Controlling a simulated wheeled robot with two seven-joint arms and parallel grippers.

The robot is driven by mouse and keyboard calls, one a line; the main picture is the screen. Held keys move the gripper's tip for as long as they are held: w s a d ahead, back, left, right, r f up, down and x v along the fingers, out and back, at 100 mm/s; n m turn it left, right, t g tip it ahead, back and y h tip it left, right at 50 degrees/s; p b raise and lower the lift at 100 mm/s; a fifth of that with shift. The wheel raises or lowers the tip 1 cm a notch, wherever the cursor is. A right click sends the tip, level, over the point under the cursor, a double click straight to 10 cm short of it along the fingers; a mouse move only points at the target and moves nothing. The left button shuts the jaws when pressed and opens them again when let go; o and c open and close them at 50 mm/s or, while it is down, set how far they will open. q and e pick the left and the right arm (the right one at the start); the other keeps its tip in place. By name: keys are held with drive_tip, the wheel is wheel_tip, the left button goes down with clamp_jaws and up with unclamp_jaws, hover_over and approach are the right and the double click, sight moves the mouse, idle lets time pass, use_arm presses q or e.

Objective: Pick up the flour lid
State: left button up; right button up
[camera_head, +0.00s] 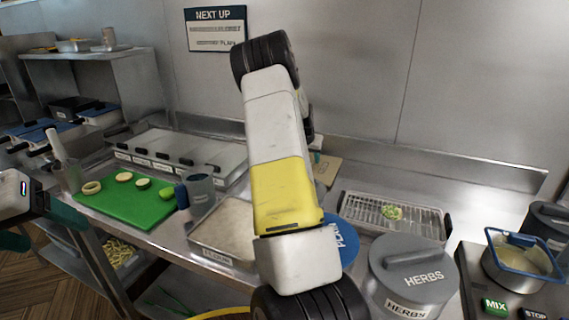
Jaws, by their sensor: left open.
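A round blue lid (346,245) with white lettering lies on the counter in the middle, partly hidden behind my arm. Its lettering cannot be read in full, so I cannot tell for sure that it is the flour lid. My left gripper (40,228) is at the left edge, open and empty, with teal finger pads. It is left of the green board and far from the blue lid. My right gripper is not in view.
My white and yellow arm link crosses the middle. A shallow tray of pale powder (222,232) is left of it. A grey herbs container (407,275), wire rack tray (395,216) and blue-rimmed pot (522,262) stand right. A green cutting board (125,203) holds cut vegetables.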

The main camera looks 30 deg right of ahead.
drive_tip(key=shift+w+d+f, duration=0.2)
drive_tip(key=shift+d+f, duration=0.1)
drive_tip(key=shift+f, duration=0.25)
clamp_jaws()
drive_tip(key=shift+r, duration=0.15)
